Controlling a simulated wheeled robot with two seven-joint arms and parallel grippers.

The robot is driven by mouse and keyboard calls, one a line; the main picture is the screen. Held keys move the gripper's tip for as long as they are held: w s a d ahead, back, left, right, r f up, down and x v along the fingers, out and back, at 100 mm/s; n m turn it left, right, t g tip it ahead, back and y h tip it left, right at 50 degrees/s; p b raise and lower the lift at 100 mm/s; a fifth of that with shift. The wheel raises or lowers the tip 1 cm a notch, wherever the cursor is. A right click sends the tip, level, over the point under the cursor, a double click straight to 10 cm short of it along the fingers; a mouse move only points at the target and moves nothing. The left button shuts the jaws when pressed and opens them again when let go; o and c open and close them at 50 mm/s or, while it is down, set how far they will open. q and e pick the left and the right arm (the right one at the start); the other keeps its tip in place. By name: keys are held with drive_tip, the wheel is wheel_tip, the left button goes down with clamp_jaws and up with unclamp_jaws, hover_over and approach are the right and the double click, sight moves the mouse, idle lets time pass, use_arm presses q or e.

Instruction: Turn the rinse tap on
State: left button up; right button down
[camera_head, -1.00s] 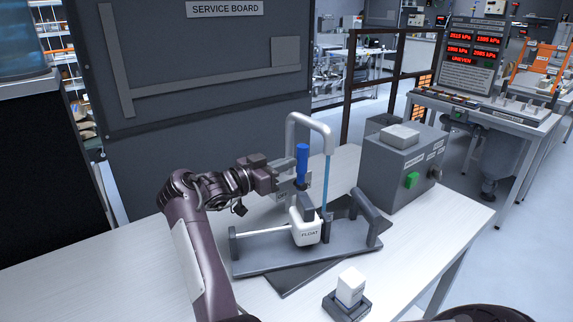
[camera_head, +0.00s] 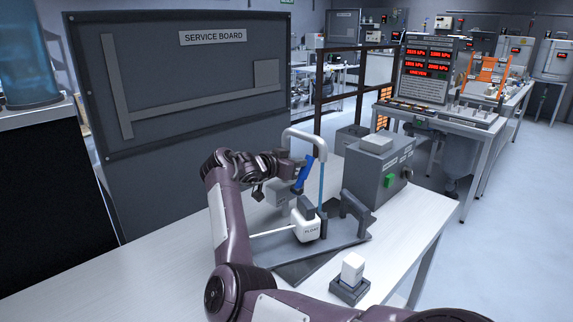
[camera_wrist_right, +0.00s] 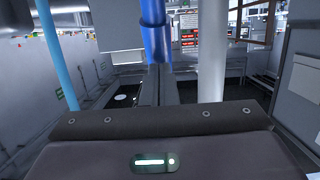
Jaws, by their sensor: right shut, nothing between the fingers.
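The rinse tap is a grey bent pipe (camera_head: 322,146) with a blue lever (camera_head: 304,174), which leans with its top to the right. A thin light-blue vertical column (camera_head: 320,188) hangs below the spout; I cannot tell if it is water. My right gripper (camera_head: 290,170) is shut and empty, just left of the lever. In the right wrist view, its closed fingers (camera_wrist_right: 157,85) point at the blue lever (camera_wrist_right: 154,38), with the light-blue column (camera_wrist_right: 56,50) to the left and the pale pipe (camera_wrist_right: 211,50) to the right. I cannot tell whether they touch the lever. My left gripper is not in view.
A small white block (camera_head: 352,267) stands in a dark holder in front. A grey box with a green button (camera_head: 389,181) is at right. The service board (camera_head: 200,75) stands behind.

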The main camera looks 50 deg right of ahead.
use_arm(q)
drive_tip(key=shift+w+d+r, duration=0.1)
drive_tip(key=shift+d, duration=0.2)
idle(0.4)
